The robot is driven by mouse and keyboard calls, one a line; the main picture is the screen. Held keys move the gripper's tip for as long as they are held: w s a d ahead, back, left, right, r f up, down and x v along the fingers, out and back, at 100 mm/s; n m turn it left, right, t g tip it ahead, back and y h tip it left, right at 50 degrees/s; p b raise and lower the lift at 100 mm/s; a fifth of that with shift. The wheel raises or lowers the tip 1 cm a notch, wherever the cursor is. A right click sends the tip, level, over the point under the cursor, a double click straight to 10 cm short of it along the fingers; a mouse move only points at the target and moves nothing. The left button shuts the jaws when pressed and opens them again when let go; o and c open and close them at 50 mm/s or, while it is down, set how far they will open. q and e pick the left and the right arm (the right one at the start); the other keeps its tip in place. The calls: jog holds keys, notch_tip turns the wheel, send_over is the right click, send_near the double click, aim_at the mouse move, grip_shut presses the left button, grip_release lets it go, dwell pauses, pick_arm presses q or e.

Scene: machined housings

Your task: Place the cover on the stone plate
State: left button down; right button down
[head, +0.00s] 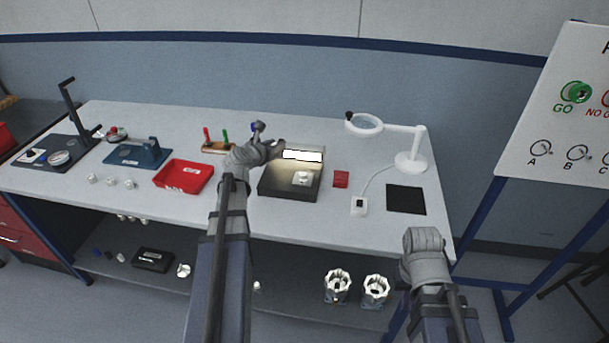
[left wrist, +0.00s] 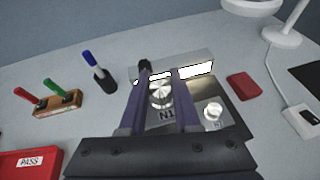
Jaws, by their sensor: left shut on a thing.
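The stone plate (head: 270,189) is a dark slab on the table with a lit bar along its back edge; it also shows in the left wrist view (left wrist: 239,128). A silver part with a round knob (head: 303,178) stands on it, also seen in the left wrist view (left wrist: 212,112). My left gripper (left wrist: 160,95) is shut on a similar silver part marked N1, seemingly the cover (left wrist: 162,97), above the plate's left side. In the head view my left wrist hides most of that grip. My right arm's end (head: 425,242) is at the table's front right; its fingers are hidden.
Right are a red block (head: 341,179), a white cabled box (head: 359,205), a black mat (head: 405,199) and a magnifier lamp (head: 411,161). Two silver housings (head: 337,287) stand on the lower shelf.

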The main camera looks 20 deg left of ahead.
aim_at(277, 175)
pick_arm(q)
jog(key=shift+d, duration=0.1)
jog(key=shift+a+f+b, duration=0.2)
jog(key=shift+f+b, duration=0.3)
notch_tip(277, 175, down, 9)
jog(key=b, duration=0.9)
jog(key=shift+d+f, duration=0.1)
jog(key=shift+f, duration=0.15)
jog(key=c, duration=0.6)
grip_release()
